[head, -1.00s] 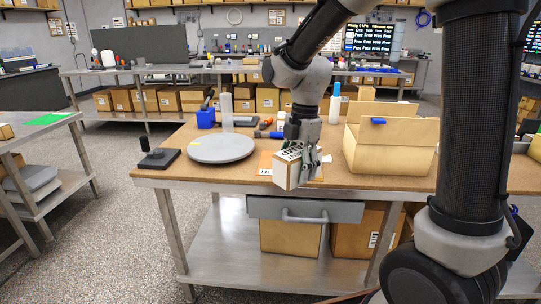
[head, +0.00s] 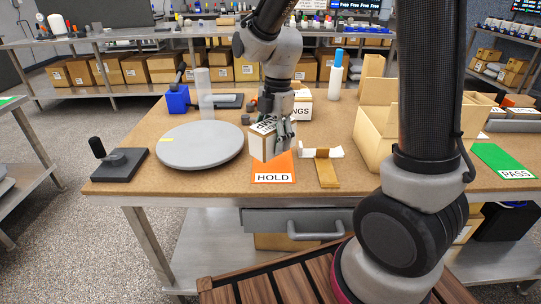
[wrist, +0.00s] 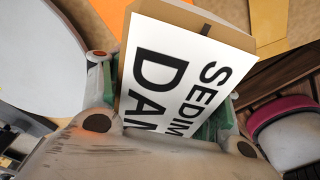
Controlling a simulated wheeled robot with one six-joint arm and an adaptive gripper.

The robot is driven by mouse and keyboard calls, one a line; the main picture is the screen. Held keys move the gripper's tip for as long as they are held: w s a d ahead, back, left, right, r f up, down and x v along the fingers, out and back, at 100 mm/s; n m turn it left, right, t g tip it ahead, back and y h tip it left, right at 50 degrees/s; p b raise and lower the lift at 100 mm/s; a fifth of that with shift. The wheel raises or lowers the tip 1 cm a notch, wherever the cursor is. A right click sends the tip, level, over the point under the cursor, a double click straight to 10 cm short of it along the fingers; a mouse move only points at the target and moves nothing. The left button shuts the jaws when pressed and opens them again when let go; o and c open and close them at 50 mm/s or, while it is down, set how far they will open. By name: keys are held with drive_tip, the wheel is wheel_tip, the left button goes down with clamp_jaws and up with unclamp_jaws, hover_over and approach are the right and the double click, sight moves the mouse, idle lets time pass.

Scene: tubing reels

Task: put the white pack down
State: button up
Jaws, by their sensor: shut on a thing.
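The white pack (head: 262,143) is a small box with a white front and black lettering on top. My gripper (head: 282,133) is shut on it, above the back part of the orange HOLD mat (head: 273,168). In the wrist view the pack's white label (wrist: 185,75) fills the middle, with partly hidden black words, between the green-grey fingers. I cannot tell in the head view whether the pack's underside touches the mat.
A grey round turntable (head: 200,145) stands left of the pack. A tan strip with white paper (head: 326,168) lies right of the mat. An open cardboard box (head: 378,135) and a green PASS mat (head: 505,161) are further right. A black stand (head: 118,165) is far left.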

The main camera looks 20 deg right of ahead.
sight(272, 168)
drive_tip(key=shift+f, duration=2.9)
drive_tip(key=o, duration=1.3)
drive_tip(key=shift+f, duration=0.1)
